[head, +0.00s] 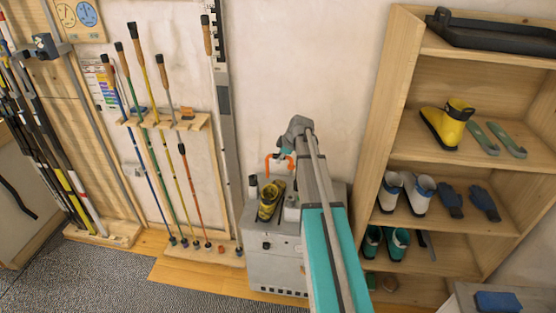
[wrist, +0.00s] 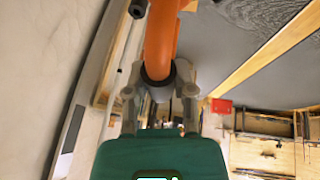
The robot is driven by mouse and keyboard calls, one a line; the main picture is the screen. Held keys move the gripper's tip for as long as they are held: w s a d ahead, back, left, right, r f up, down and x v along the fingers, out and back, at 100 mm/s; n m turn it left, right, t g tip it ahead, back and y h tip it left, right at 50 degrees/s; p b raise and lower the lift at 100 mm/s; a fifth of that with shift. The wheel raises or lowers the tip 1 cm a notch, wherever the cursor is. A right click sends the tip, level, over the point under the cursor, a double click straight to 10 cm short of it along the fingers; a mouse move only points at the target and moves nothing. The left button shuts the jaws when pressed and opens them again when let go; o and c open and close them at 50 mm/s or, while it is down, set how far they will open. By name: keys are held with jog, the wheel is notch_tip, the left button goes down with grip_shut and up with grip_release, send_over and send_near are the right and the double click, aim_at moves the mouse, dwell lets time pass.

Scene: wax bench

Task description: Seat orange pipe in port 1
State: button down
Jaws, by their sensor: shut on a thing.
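The orange pipe (head: 280,158) shows in the head view as a small bent piece above the grey cabinet, beside the end of my arm. In the wrist view the orange pipe (wrist: 161,38) is large and curved, with a dark collar at its near end. My gripper (wrist: 159,85) is shut on the pipe near that collar. In the head view the fingers are too small and partly hidden to make out. I cannot pick out port 1. The far end of the pipe runs out of the wrist view.
A wooden shelf (head: 404,40) with boots and gloves is at the right. A rack (head: 190,122) of poles is on the left wall. Floor is open at lower left.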

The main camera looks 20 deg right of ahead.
dwell(0.3)
jog(key=shift+d, duration=0.1)
jog(key=shift+s+f, duration=0.1)
jog(key=shift+f, duration=0.1)
jog(key=shift+f+b, duration=2.7)
jog(key=shift+b, duration=0.2)
notch_tip(320, 180, down, 8)
jog(key=b, duration=0.8)
dwell(3.3)
